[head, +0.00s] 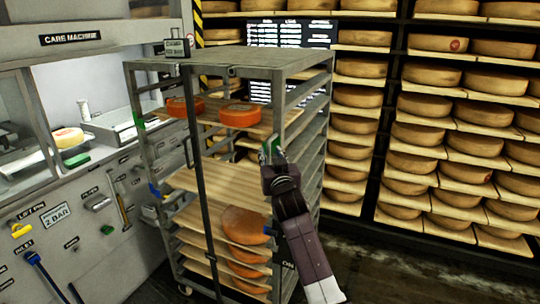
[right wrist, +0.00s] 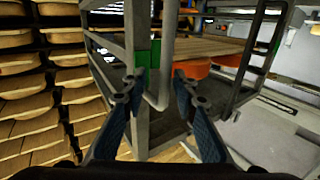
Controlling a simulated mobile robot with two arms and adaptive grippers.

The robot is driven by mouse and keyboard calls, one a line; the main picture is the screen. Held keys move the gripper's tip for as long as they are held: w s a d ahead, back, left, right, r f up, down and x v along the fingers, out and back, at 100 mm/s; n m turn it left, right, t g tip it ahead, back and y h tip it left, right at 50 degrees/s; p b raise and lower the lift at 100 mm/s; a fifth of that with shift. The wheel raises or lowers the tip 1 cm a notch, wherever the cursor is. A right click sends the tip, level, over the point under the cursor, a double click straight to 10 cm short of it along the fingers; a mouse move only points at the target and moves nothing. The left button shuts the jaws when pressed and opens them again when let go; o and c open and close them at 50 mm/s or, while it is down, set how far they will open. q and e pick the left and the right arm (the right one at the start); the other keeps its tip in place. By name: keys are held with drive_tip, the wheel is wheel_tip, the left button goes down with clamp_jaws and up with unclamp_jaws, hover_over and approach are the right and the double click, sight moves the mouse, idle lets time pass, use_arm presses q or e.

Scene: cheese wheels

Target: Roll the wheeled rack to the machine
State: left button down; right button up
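The grey wheeled rack (head: 240,60) stands in the middle of the head view, beside the care machine (head: 70,39) on the left. Its boards carry several orange cheese wheels (head: 240,115). A caster (head: 185,290) shows at its lower left. My right gripper (head: 271,152) is at the rack's near right post. In the right wrist view its two fingers (right wrist: 158,90) are apart, with the rack's grey bent handle (right wrist: 166,60) between them; I see no firm contact. A green patch (right wrist: 146,53) is on the post beside the handle. My left gripper is not in view.
Shelves full of cheese wheels (head: 440,110) line the back and right. The machine's counter holds a cheese (head: 67,138) and a metal tray (head: 118,124). Its front panel has handles and a blue hose (head: 48,280). Dark floor (head: 400,265) is clear at the lower right.

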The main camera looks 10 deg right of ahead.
drive_tip(key=s, duration=1.2)
drive_tip(key=shift+a, duration=0.1)
